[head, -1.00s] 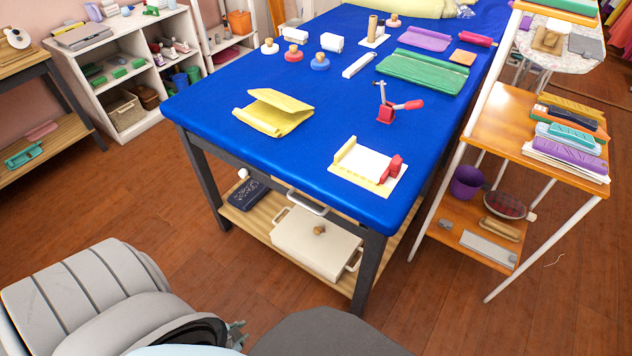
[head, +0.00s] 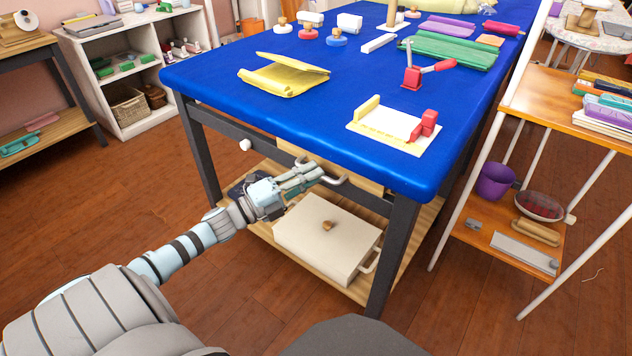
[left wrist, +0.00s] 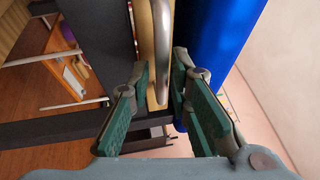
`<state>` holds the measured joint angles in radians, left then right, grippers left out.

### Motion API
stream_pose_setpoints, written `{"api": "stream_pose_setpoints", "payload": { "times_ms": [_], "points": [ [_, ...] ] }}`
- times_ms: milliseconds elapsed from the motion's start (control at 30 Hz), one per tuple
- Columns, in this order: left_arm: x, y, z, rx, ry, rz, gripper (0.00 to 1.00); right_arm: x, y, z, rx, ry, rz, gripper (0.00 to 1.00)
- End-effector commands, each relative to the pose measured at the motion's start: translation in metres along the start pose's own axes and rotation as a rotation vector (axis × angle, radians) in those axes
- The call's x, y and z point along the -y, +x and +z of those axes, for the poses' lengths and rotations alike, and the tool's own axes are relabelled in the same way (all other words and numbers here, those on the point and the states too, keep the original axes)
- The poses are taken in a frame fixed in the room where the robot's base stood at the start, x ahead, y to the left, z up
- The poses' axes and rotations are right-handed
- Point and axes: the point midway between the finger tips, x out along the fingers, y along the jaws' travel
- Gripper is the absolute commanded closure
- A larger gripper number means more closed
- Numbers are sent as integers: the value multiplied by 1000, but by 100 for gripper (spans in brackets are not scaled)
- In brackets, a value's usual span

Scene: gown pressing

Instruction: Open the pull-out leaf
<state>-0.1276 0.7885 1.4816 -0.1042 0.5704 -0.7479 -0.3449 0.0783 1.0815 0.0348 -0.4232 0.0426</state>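The pull-out leaf (left wrist: 146,40) shows as a thin tan wooden edge under the blue tabletop. Its curved metal handle (head: 336,181) is at the table's near end. My left gripper (head: 312,172) reaches to this handle from the left, just below the tabletop edge. In the left wrist view the handle (left wrist: 163,45) runs between the two green-padded fingers (left wrist: 160,80). The fingers stand apart, one on each side of the handle, and I see no clear grip on it. Part of the leaf and handle is hidden by the gripper in the head view. My right gripper is not in view.
The blue-covered table (head: 225,85) carries folded cloths and small tools. A white lidded box (head: 310,240) sits on its lower shelf, below my left gripper. A white knob (head: 245,145) is left of the gripper. A wooden cart (head: 555,100) stands at the right. The near floor is clear.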

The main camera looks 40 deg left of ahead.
Motion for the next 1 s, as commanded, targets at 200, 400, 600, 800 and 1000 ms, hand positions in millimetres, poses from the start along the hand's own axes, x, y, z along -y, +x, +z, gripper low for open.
{"api": "stream_pose_setpoints", "payload": {
  "times_ms": [200,400,600,800,1000],
  "points": [
    [0,17,1,3,-1,-1,82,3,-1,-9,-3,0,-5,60],
    [1,17,1,3,-1,0,82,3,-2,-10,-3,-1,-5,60],
    [1,17,1,3,-1,0,100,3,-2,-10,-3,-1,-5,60],
    [1,17,1,3,-1,1,100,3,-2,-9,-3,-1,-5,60],
    [1,17,-4,-5,-2,0,100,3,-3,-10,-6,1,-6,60]
  ]
}}
